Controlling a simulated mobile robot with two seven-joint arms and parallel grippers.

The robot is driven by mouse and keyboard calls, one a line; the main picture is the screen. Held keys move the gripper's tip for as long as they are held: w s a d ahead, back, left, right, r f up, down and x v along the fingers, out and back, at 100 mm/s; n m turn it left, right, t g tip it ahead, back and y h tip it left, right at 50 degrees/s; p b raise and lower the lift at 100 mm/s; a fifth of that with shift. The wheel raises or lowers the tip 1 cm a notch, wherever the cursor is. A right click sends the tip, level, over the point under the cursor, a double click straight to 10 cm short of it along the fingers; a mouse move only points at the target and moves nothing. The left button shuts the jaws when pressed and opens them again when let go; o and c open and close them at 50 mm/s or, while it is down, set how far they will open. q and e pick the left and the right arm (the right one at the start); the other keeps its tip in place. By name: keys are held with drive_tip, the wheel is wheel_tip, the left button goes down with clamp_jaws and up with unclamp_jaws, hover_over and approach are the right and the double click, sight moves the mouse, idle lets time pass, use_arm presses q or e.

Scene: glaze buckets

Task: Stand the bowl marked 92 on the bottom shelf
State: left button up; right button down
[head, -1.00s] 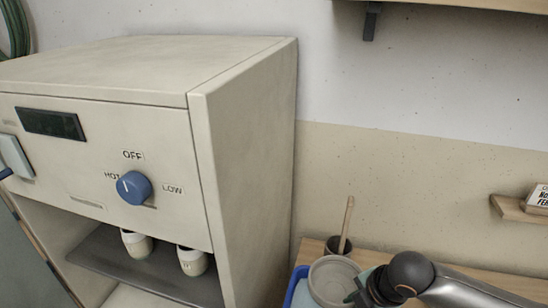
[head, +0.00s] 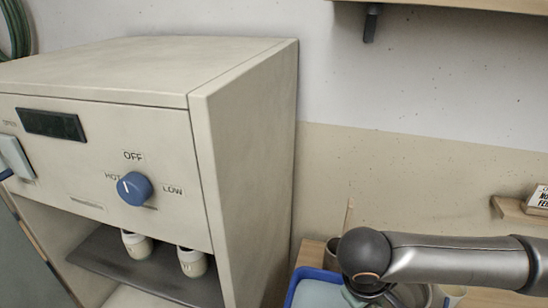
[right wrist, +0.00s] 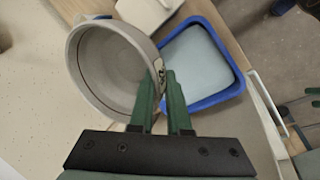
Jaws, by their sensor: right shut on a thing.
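In the right wrist view a grey round bowl (right wrist: 112,70) is held by its rim in my right gripper (right wrist: 162,78), whose green fingers are shut on its right side. A small mark shows on the bowl near the fingers, too small to read. The bowl appears raised beside a blue tray (right wrist: 238,92) with a pale blue inside. In the head view my right arm hides most of this area. Inside the cream cabinet (head: 245,150) is a dark shelf (head: 150,278), with a paler surface below it at the picture's bottom edge. My left gripper is out of view.
Two small pale cups (head: 136,244) stand on the dark shelf. The cabinet front has a blue knob (head: 134,188) between HOT, OFF and LOW. The blue tray (head: 295,290) sits on a wooden surface right of the cabinet. A wall shelf (head: 460,5) overhangs at top right.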

sight(388, 303)
drive_tip(key=r+m, duration=0.1)
drive_tip(key=d+r+m+g, duration=0.1)
drive_tip(key=m, duration=0.1)
drive_tip(key=s+d+m, duration=0.1)
drive_tip(key=m, duration=0.1)
drive_tip(key=shift+r+g+h, duration=0.3)
drive_tip(key=shift+r+g, duration=0.1)
drive_tip(key=shift+f, duration=0.1)
wheel_tip(388, 303, up, 5)
drive_tip(key=shift+w+f, duration=0.1)
drive_tip(key=shift+f, duration=0.1)
drive_tip(key=shift+f, duration=0.15)
